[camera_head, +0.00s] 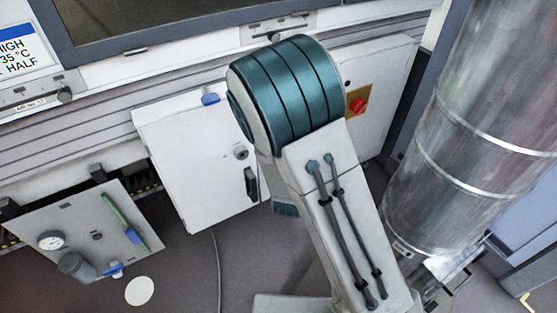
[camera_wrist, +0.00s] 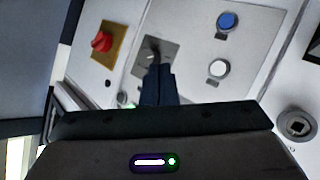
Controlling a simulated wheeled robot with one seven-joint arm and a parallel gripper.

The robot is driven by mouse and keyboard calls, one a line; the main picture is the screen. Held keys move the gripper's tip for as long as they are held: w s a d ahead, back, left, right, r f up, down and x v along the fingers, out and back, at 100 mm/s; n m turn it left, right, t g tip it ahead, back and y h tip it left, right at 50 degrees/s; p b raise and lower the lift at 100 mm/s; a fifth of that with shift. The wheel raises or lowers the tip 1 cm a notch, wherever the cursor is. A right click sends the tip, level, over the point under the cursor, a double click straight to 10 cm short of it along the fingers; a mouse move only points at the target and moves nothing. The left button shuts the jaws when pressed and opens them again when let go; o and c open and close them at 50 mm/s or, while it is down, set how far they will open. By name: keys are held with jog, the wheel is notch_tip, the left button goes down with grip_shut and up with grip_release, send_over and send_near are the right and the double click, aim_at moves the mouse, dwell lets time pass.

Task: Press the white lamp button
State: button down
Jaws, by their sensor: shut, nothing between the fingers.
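The white lamp button (camera_wrist: 218,68) shows in the wrist view as a round white cap on a light grey panel, right of my fingers. My gripper (camera_wrist: 158,68) is shut and empty. Its dark fingertips lie over the lower part of a grey plate with a rotary switch (camera_wrist: 150,54), left of the white button. I cannot tell whether the fingertips touch the panel. In the head view my arm hides the gripper and the white button.
A blue button (camera_wrist: 228,20) sits above the white one. A red knob on a yellow plate (camera_wrist: 102,41) is at the left; it also shows in the head view (camera_head: 358,105). A round lock (camera_wrist: 296,124) is at the right. A large metal duct (camera_head: 470,130) stands right of my arm.

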jog(key=f+n+t+b, duration=0.1)
jog(key=s+a+f+n+t+b, duration=0.1)
jog(key=t+b, duration=0.1)
jog(key=f+n+t+h+b, duration=0.1)
jog(key=f+t, duration=0.1)
jog(key=shift+s+a+n, duration=0.35)
jog(key=shift+n, duration=0.05)
jog(key=shift+w, duration=0.1)
jog(key=w+a, duration=0.5)
jog(key=w, duration=0.2)
jog(key=shift+w+f, duration=0.15)
jog(key=shift+w, duration=0.1)
dwell(1.9)
jog(key=shift+w+a, duration=0.2)
jog(key=shift+w, duration=0.05)
